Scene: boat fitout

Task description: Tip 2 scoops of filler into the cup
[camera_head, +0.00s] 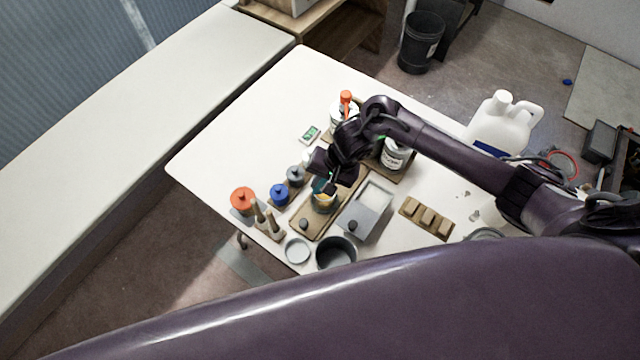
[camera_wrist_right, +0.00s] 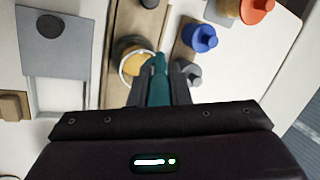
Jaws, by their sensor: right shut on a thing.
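My right gripper (camera_head: 331,182) is over the wooden board at the middle of the table. In the right wrist view its fingers (camera_wrist_right: 160,88) are shut on a teal tool (camera_wrist_right: 159,68), which looks like the scoop's handle. A round cup (camera_wrist_right: 124,48) with a yellowish inside stands on the board beside the tool's tip. In the head view this cup (camera_head: 322,207) is partly hidden under the gripper. I cannot tell whether the scoop touches the cup or holds filler. My left gripper is not in view.
A grey lidded box (camera_head: 362,222) stands right of the board (camera_head: 303,234). Blue (camera_head: 279,194) and orange-red (camera_head: 242,198) lidded pots stand left. A dark pot (camera_head: 336,252) and pale dish (camera_head: 298,251) are at the front edge. A white jug (camera_head: 503,125) stands right. The table's far left is clear.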

